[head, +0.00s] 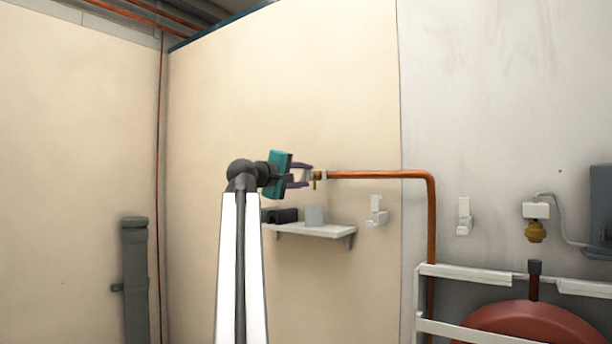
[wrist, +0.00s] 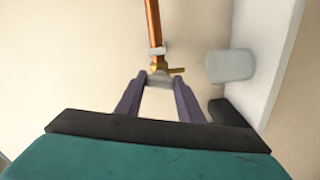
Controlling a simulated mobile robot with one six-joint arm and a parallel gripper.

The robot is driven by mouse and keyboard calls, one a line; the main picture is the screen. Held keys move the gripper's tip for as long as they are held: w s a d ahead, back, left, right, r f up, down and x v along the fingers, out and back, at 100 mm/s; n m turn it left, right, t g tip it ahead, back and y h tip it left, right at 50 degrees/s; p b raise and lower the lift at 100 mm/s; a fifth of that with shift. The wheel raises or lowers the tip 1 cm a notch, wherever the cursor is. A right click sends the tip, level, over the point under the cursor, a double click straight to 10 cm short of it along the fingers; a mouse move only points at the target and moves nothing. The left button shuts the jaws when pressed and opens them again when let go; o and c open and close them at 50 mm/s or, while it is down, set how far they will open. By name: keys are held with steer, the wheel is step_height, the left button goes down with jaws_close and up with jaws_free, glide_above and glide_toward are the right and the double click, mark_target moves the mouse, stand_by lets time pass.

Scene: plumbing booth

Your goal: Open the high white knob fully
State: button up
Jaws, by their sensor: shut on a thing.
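The white knob (wrist: 159,84) sits at the brass valve (wrist: 160,69) on the end of a horizontal copper pipe (head: 380,174). In the wrist view it shows as a pale grey-white piece between my fingertips. My gripper (head: 309,176), teal with purple fingers, reaches the valve from the left in the head view. Its fingers are shut on the knob, one on each side, as the wrist view (wrist: 160,80) shows. In the head view the fingers mostly hide the knob. I cannot tell how far it is turned.
A white shelf (head: 320,231) with a grey cup (head: 314,215) and dark blocks stands below the valve. White wall brackets (head: 377,211) (head: 464,216) are to the right. A red tank (head: 530,325) sits behind a white rail at lower right. The wall above is clear.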

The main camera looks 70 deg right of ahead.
steer(key=shift+f+n+p, duration=0.25)
steer(key=shift+n+p, duration=0.25)
steer(key=shift+n, duration=1)
steer(key=o, duration=0.8)
steer(key=shift+a, duration=0.1)
steer(key=shift+o, duration=1.3)
steer(key=shift+w+a+r, duration=0.1)
steer(key=shift+a+r, duration=0.05)
steer(key=shift+a, duration=0.05)
steer(key=shift+d, duration=0.1)
